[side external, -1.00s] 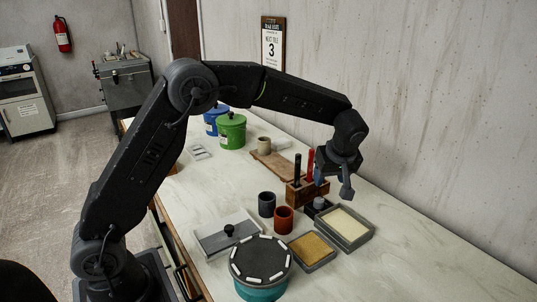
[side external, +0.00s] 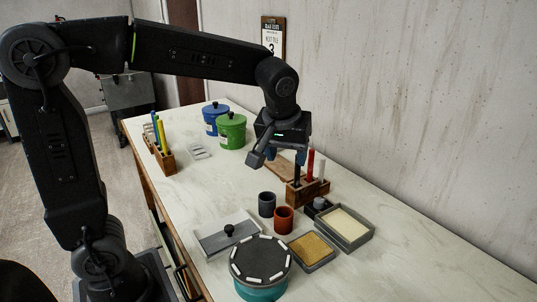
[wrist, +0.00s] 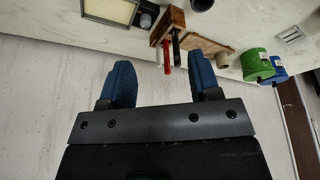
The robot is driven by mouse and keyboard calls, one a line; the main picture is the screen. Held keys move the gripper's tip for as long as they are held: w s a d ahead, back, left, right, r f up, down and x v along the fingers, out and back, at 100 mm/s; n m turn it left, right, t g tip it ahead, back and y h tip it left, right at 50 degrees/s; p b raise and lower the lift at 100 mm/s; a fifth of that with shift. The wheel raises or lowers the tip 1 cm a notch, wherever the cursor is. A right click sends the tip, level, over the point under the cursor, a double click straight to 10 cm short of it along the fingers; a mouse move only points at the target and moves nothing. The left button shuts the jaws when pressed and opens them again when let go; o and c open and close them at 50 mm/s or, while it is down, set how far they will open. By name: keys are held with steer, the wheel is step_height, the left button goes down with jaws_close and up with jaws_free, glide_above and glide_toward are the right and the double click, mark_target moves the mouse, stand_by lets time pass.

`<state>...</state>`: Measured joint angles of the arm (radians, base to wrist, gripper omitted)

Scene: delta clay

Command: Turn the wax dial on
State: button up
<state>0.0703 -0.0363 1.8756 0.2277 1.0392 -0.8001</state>
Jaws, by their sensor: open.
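A small dark box with a round grey knob, which looks like the wax dial (side external: 320,203), sits on the table between the wooden stick rack and the cream wax tray (side external: 345,226). The dial also shows at the top of the wrist view (wrist: 146,19). I cannot tell its setting. My gripper (side external: 278,158) is open and empty, raised above the table behind and left of the rack, away from the dial. In the wrist view its blue fingers (wrist: 160,75) are wide apart with nothing between them.
The wooden rack (side external: 307,193) with upright dark, red and white sticks stands close to the dial. Nearby are grey (side external: 267,204) and rust (side external: 284,219) cups, a tan pad tray (side external: 312,252) and a round teal-based turntable (side external: 260,262). Green (side external: 231,132) and blue pots stand farther back.

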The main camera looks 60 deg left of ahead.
steer(key=shift+m+t+h, duration=0.3)
steer(key=shift+m, duration=0.6)
steer(key=shift+s+r, duration=0.25)
steer(key=shift+s, duration=0.9)
steer(key=shift+s+r, duration=0.2)
steer(key=shift+s, duration=0.95)
steer(key=n+g+h, duration=0.1)
steer(key=n+g, duration=0.3)
steer(key=n, duration=0.8)
glide_above(319, 200)
step_height(319, 200, down, 9)
step_height(319, 200, down, 14)
steer(key=shift+f, duration=0.1)
